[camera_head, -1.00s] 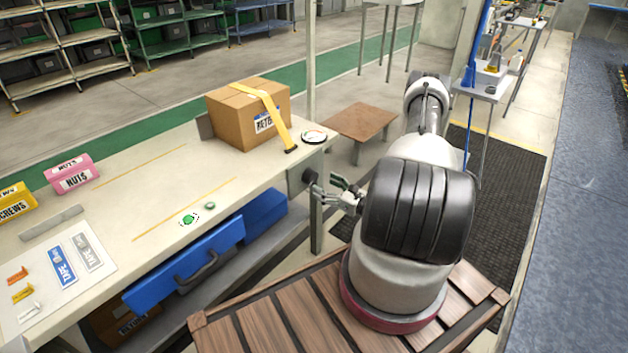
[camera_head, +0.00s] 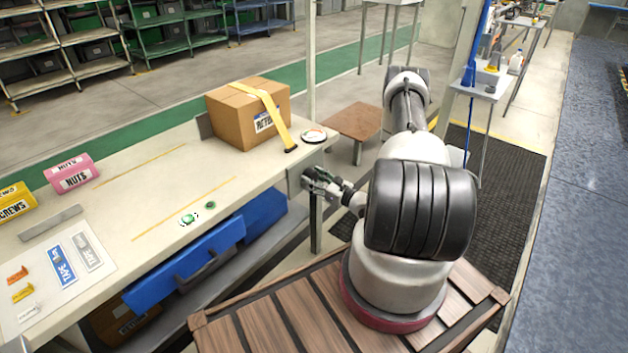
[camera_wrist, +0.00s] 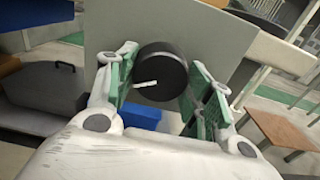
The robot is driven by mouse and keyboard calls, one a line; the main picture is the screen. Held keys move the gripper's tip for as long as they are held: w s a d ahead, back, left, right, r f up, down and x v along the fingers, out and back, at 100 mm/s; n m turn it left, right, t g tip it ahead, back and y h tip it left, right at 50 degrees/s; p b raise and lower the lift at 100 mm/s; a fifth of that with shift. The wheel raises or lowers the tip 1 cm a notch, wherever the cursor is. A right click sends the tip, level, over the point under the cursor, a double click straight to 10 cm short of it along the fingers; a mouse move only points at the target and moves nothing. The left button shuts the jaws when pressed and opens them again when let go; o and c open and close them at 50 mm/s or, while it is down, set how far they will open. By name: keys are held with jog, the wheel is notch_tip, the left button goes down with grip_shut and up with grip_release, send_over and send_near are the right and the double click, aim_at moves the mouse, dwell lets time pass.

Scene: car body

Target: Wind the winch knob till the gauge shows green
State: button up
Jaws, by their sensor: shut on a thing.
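The winch knob (camera_wrist: 158,78) is a black round knob with a white line on its face, on a grey plate at the bench's end. My gripper (camera_head: 312,178) is at that end in the head view and hides most of the knob there. In the wrist view my gripper's green-padded fingers (camera_wrist: 160,88) are on both sides of the knob, shut on it. The gauge (camera_head: 314,136) is a small round dial on the bench corner with a reddish mark; its needle is too small to read. A yellow strap (camera_head: 270,108) runs over a cardboard box (camera_head: 232,122).
The bench (camera_head: 120,200) holds a pink nuts bin (camera_head: 72,174), a yellow screws bin (camera_head: 14,202) and a green roundish item (camera_head: 189,219). An open blue drawer (camera_head: 190,262) juts from its front. A brown low table (camera_head: 355,121) stands behind the gripper.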

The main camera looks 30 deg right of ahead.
jog(key=shift+m, duration=0.3)
jog(key=m, duration=0.4)
jog(key=shift+a+m, duration=0.15)
jog(key=shift+m, duration=0.15)
jog(key=shift+s+m, duration=0.1)
jog(key=shift+m, duration=2.2)
jog(key=o, duration=1)
jog(key=v, duration=1.2)
jog(key=shift+r, duration=0.1)
